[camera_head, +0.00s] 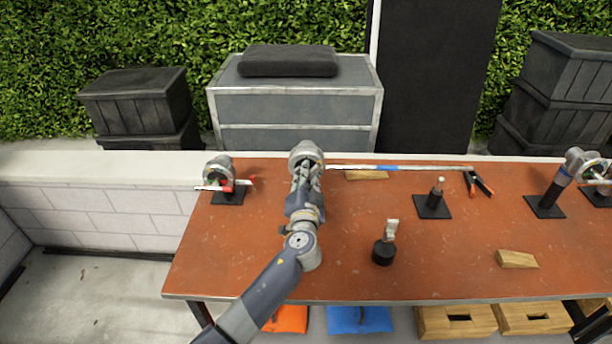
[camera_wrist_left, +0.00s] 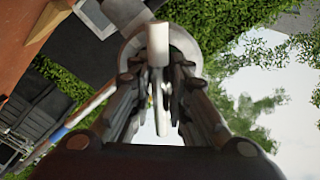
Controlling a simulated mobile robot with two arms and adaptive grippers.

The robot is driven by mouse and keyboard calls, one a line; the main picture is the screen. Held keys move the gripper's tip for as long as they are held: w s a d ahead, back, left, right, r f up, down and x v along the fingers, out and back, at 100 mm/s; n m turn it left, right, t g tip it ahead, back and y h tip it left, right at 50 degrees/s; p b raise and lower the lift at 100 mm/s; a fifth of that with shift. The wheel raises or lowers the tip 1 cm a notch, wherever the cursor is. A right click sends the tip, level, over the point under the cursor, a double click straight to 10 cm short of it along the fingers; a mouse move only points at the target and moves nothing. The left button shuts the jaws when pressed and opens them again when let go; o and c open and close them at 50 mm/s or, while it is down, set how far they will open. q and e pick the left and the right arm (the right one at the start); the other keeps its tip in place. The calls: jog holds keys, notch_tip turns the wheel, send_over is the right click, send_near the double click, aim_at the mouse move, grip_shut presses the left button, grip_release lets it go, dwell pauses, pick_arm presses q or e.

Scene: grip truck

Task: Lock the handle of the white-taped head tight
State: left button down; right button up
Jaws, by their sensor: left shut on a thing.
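A grey round head (camera_head: 306,150) stands near the table's back edge, directly beyond my left gripper (camera_head: 303,178). In the left wrist view the head shows as a grey ring (camera_wrist_left: 183,42), with a pale, white-looking block (camera_wrist_left: 158,44) in front of it. My left gripper (camera_wrist_left: 158,78) also shows there, its two fingers shut on a thin pale handle (camera_wrist_left: 161,110) that runs between them. The fingers and arm hide much of the head and handle, so how far the handle is turned cannot be told. My right gripper is not in view.
A long rod with a blue band (camera_head: 388,168) extends right from the head. Another head (camera_head: 219,168) stands left, and one more (camera_head: 580,164) far right.

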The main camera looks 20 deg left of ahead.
pick_arm(q)
jog(key=shift+m, duration=0.8)
jog(key=shift+m+b, duration=0.45)
jog(key=shift+m, duration=0.75)
jog(key=m, duration=0.5)
jog(key=shift+m, duration=0.3)
jog(key=c, duration=1.5)
grip_release()
jog(key=shift+d, duration=0.1)
jog(key=v, duration=1.2)
